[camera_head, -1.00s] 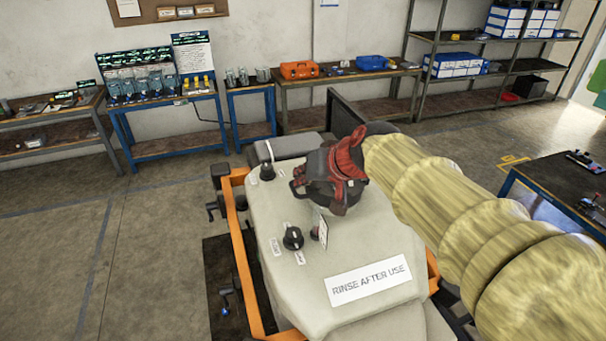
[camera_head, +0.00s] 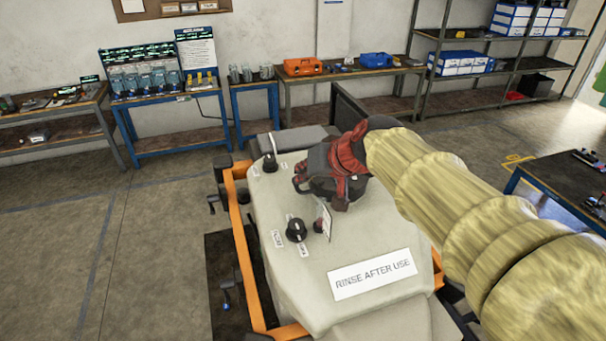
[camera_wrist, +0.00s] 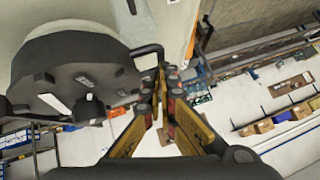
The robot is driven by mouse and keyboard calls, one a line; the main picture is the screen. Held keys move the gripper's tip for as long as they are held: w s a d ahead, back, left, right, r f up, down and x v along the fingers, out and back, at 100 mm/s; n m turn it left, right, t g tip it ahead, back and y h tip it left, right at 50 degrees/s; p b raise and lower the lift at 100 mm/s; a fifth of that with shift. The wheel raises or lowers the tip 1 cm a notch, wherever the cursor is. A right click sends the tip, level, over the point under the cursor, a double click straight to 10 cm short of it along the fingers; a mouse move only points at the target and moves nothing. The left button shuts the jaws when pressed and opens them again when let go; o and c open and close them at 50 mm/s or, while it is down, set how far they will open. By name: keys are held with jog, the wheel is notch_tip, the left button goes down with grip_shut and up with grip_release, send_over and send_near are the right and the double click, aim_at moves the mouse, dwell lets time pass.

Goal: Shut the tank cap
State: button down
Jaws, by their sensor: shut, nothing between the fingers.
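The pale grey tank (camera_head: 290,215) stands in an orange frame, with a "RINSE AFTER USE" label on its sloping face. A black cap (camera_head: 318,188) is at its upper part, partly covered by my gripper (camera_head: 335,172). In the wrist view the cap (camera_wrist: 70,75) is a broad dark round piece at the left, with a loop-shaped handle (camera_wrist: 148,52) beside my fingertips. My gripper (camera_wrist: 163,90) is shut and empty, its fingertips close to that handle. I cannot tell whether they touch it, or whether the cap sits fully down.
Black knobs (camera_head: 296,230) and a small upright tag (camera_head: 326,222) stand on the tank just in front of the cap. A dark table (camera_head: 560,185) is at the right. Workbenches (camera_head: 165,95) line the back wall. The floor at the left is clear.

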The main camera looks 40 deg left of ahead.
jog(key=w+a+r+v, duration=0.1)
jog(key=a+r+v, duration=0.1)
jog(key=v, duration=1.1)
jog(key=w+d+f+m+t+h+b, duration=0.1)
jog(key=w+d+f+b, duration=0.2)
jog(key=d, duration=0.4)
jog(key=w+d+f+m+t+h+b, duration=0.1)
jog(key=d+f+m+b, duration=0.1)
jog(key=d+f, duration=0.35)
jog(key=s+d+f+m+t+h+b, duration=0.15)
jog(key=d+f, duration=0.25)
jog(key=d, duration=0.4)
jog(key=d+f+m+h+b, duration=0.1)
jog(key=d+f+b, duration=0.2)
jog(key=d, duration=0.6)
jog(key=s+d+f+m+h+b, duration=0.2)
jog(key=s+d+f+b, duration=0.2)
jog(key=d+f, duration=0.6)
jog(key=s+d+f+m+h+b, duration=0.2)
jog(key=s+d+f+m+b, duration=0.1)
jog(key=s+d+f, duration=0.5)
jog(key=d+f+b, duration=0.1)
jog(key=d+f, duration=0.2)
jog(key=d, duration=0.2)
jog(key=shift+d+h, duration=0.25)
jog(key=shift+h, duration=0.1)
jog(key=shift+s+f+m, duration=0.1)
jog(key=shift+m, duration=0.15)
